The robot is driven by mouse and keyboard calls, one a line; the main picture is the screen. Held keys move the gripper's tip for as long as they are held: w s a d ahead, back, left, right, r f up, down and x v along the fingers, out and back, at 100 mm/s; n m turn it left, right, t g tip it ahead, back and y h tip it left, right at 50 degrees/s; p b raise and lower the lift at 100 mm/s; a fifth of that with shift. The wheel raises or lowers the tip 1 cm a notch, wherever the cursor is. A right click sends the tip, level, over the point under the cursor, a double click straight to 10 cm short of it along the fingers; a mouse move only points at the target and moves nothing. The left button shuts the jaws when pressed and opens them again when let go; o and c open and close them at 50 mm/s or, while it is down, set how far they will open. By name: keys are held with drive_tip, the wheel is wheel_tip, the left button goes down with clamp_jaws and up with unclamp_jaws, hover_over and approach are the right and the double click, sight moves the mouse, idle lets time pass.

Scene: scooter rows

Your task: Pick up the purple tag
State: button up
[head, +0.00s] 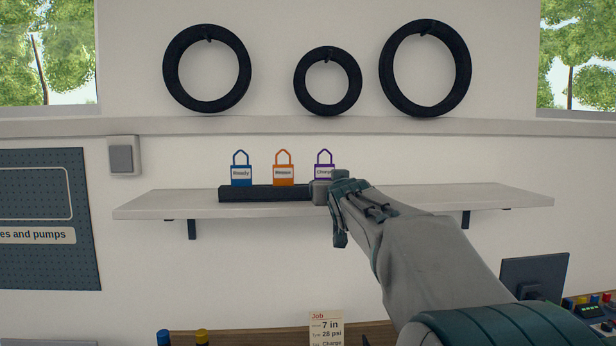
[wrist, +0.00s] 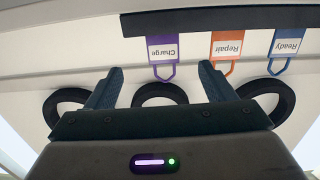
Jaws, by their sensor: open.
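The purple tag (head: 323,163) stands at the right end of a dark holder (head: 262,194) on the white wall shelf, its label reading "Charge". In the head view its lower right part is hidden by my gripper (head: 337,205). In the wrist view, which is upside down, the purple tag (wrist: 163,50) hangs from the dark holder (wrist: 200,18) between the lines of my two fingers. My gripper (wrist: 159,88) is open and empty, with the tag beyond the fingertips.
An orange tag (head: 284,167) and a blue tag (head: 241,168) stand left of the purple one in the same holder. The shelf (head: 500,197) is bare to the right. Black tires (head: 327,108) hang on the wall above. A job card (head: 326,328) stands below.

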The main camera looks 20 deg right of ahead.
sight(325, 171)
drive_tip(key=shift+y, duration=0.3)
drive_tip(key=w, duration=0.3)
drive_tip(key=w+d+r+p, duration=0.1)
drive_tip(key=w, duration=0.5)
drive_tip(key=shift+d+r, duration=0.2)
drive_tip(key=shift+d, duration=0.05)
drive_tip(key=w+p, duration=0.2)
drive_tip(key=w+d+p, duration=0.1)
drive_tip(key=w, duration=0.1)
drive_tip(key=shift+r, duration=0.25)
drive_tip(key=shift+w+d+f, duration=0.1)
drive_tip(key=shift+w, duration=0.5)
drive_tip(key=c, duration=1.1)
